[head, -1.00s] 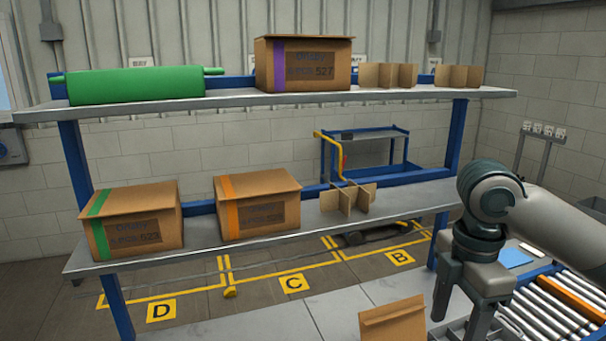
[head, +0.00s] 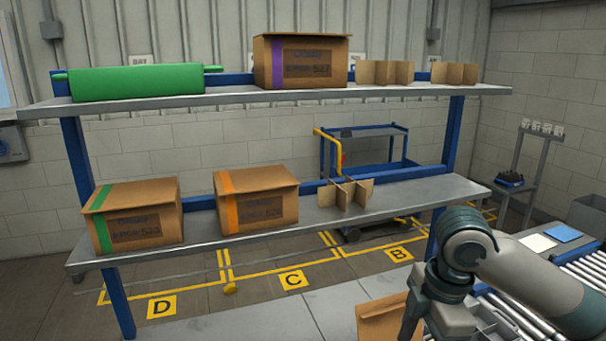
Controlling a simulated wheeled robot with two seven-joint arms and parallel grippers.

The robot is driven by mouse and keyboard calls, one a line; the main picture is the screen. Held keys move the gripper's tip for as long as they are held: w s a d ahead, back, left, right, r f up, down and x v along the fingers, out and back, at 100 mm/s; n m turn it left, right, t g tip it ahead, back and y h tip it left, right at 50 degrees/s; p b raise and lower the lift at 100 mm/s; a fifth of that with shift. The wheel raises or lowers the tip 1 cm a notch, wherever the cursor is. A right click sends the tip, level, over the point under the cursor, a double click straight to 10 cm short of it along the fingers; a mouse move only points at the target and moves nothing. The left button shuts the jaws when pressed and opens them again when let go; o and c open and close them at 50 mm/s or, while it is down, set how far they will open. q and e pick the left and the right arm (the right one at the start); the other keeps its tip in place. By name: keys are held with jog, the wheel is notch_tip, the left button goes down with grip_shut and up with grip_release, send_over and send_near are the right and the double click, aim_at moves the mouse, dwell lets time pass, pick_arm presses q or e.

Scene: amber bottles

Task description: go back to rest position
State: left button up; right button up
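My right arm comes in from the right, and its gripper (head: 425,328) points down at the bottom edge of the head view. One finger shows beside a brown cardboard piece (head: 378,322); the fingertips are cut off, so I cannot tell if it is open or shut. It overlaps the cardboard's right side in the picture; contact cannot be told. My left gripper is not in view. No amber bottles can be made out.
A two-level shelf (head: 240,248) holds boxes with green (head: 132,215), orange (head: 256,199) and purple (head: 301,61) stripes, a green roll (head: 136,82) and cardboard dividers (head: 346,194). A roller conveyor (head: 585,275) is at right. Floor bays are marked in yellow.

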jog(key=s+a+f+m+t+y, duration=0.1)
jog(key=s+a+f+m, duration=0.15)
jog(key=f, duration=0.35)
jog(key=s+a+f+m+t+y, duration=0.1)
jog(key=a+f+m+y, duration=0.1)
jog(key=a+f, duration=0.35)
jog(key=s+a+f+m+y, duration=0.1)
jog(key=s+a+f+m, duration=0.15)
jog(key=f, duration=0.55)
jog(key=s+d+f+m+t+h, duration=0.1)
jog(key=s+d+f+m+h, duration=0.2)
jog(key=s+d+f+m, duration=0.45)
jog(key=s+d+f+m+h, duration=0.2)
jog(key=s+d+f, duration=0.35)
jog(key=s, duration=0.55)
notch_tip(320, 180, down, 32)
jog(key=g+b, duration=0.1)
jog(key=b, duration=0.5)
jog(key=s+d+f+b, duration=0.2)
jog(key=s+f, duration=0.7)
jog(key=f, duration=0.3)
jog(key=s+d+f+g+b, duration=0.1)
jog(key=s+f+b, duration=0.2)
jog(key=s+f, duration=0.6)
notch_tip(320, 180, down, 3)
jog(key=shift+s+d+f+g, duration=0.1)
jog(key=shift+s+d+g, duration=0.2)
jog(key=shift+s+d, duration=0.1)
